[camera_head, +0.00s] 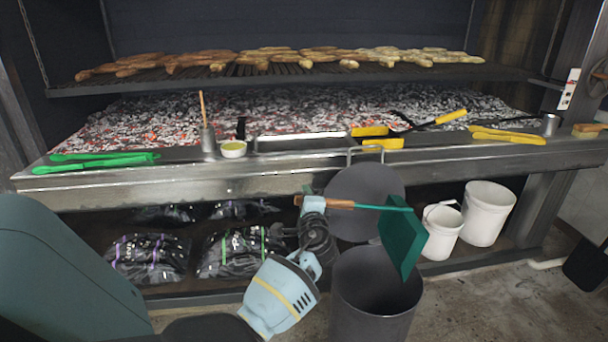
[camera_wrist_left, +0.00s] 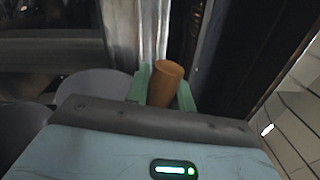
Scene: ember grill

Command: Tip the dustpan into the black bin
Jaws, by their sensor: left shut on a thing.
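My left gripper (camera_head: 309,200) is shut on the brown handle (camera_head: 341,204) of the green dustpan (camera_head: 402,241). The handle's end also shows between the fingers in the left wrist view (camera_wrist_left: 166,84). The dustpan is held above the open black bin (camera_head: 375,300), its pan tilted steeply over the bin's mouth toward the right side. The bin stands on the floor in front of the grill. The bin's round dark lid (camera_head: 364,190) shows behind the handle. I cannot see whether anything is in the pan. My right gripper is not in view.
Two white buckets (camera_head: 487,214) stand right of the bin. Bags of charcoal (camera_head: 148,257) lie on the low shelf at left. The steel ledge (camera_head: 230,184) of the grill holds green tongs (camera_head: 95,161) and yellow-handled tools (camera_head: 507,135). Floor at right front is clear.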

